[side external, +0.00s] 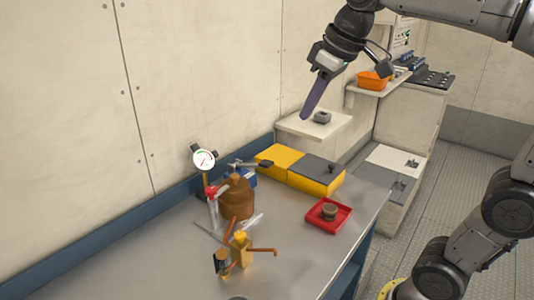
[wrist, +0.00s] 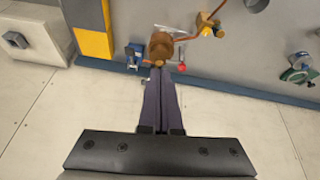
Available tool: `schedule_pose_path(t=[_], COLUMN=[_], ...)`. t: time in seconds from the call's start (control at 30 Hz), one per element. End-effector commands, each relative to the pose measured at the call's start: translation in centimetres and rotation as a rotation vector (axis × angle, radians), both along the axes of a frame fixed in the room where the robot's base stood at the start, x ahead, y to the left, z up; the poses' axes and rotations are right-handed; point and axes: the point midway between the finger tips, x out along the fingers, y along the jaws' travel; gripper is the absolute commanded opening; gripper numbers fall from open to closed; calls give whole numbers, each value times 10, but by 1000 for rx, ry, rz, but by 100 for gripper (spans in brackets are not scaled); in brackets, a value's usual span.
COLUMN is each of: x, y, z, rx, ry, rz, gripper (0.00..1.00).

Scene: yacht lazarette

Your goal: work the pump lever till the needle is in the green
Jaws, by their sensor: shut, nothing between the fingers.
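A round white gauge (side external: 204,160) with a coloured arc stands above the bench near the back wall in the side view; its needle is too small to read. Below it is a red knob (side external: 211,191) on a pale upright post, apparently the pump lever; the red also shows in the wrist view (wrist: 182,68). A brown tank (side external: 238,200) stands right beside it, also in the wrist view (wrist: 160,45). My gripper (side external: 305,116) is shut and empty, high above the bench, up and right of the pump and apart from everything. The wrist view shows its fingers (wrist: 159,72) together.
A yellow block (side external: 241,250) with copper pipes stands in front of the tank. A yellow and grey box (side external: 315,175) and a red tray (side external: 342,216) holding a small round pot are to the right. The bench's front middle is clear. The wall runs close behind the gauge.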

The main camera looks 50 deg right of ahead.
Motion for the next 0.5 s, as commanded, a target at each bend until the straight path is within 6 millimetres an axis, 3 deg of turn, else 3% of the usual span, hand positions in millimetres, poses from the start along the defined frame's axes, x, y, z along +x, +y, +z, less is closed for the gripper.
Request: schedule_pose_path(t=[0.03,0.27,0.5], x=[18,87,145], y=[-6,-34,-68], z=[2,-1,-31], rx=[0,6,22], ry=[15,74,135], rz=[-4,-25,-68], gripper=[0,0,0])
